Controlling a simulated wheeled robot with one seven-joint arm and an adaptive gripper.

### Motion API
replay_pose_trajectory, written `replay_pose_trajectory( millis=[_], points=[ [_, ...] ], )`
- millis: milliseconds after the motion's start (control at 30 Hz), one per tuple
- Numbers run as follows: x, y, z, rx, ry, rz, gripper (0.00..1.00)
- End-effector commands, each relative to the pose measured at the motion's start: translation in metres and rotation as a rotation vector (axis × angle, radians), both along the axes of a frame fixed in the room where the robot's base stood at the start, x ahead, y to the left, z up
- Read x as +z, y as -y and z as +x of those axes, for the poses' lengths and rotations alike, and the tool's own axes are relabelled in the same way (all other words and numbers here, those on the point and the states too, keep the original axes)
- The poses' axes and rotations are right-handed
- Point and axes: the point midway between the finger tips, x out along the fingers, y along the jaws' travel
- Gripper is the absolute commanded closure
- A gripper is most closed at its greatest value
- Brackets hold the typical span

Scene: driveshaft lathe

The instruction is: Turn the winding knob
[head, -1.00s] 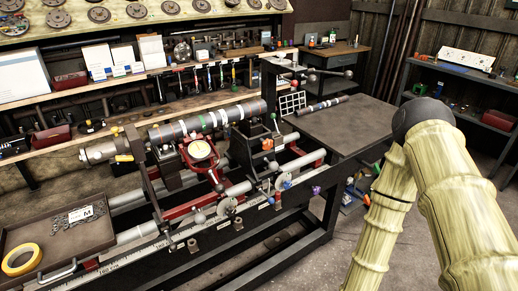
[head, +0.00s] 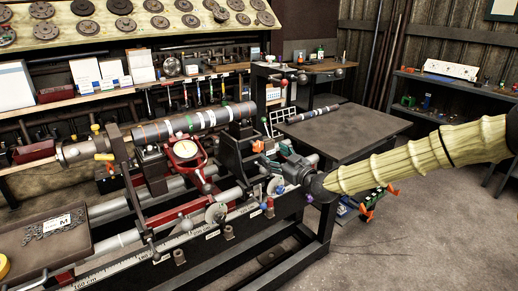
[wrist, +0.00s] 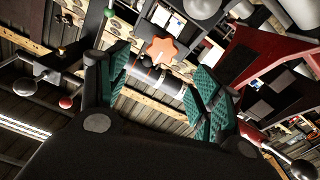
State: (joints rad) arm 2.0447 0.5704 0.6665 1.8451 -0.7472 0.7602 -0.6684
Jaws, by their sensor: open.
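No knob is labelled, so I cannot tell for certain which one is the winding knob. An orange star-shaped knob (wrist: 162,50) shows between my gripper's fingers in the wrist view, beyond the tips. In the head view an orange knob (head: 258,146) sits on the dark right support of the lathe-like stand, just left of my gripper (head: 270,165). My gripper (wrist: 163,68) is open, its teal pads wide apart with nothing held. A gap seems to remain between pads and knob.
A striped driveshaft (head: 185,123) lies across the stand, with a dial gauge (head: 186,149) in front. Small coloured knobs and handwheels line the front rail near my gripper. A dark side table (head: 350,130) stands right. A parts tray (head: 92,238) is at left. Right floor is clear.

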Motion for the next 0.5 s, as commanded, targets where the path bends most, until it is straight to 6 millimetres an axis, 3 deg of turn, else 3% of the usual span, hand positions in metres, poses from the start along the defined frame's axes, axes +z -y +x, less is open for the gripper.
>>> replay_pose_trajectory(
  millis=[500],
  points=[
    [-0.001,-0.047,0.062,0.001,-0.005,0.001,0.35]
  ],
)
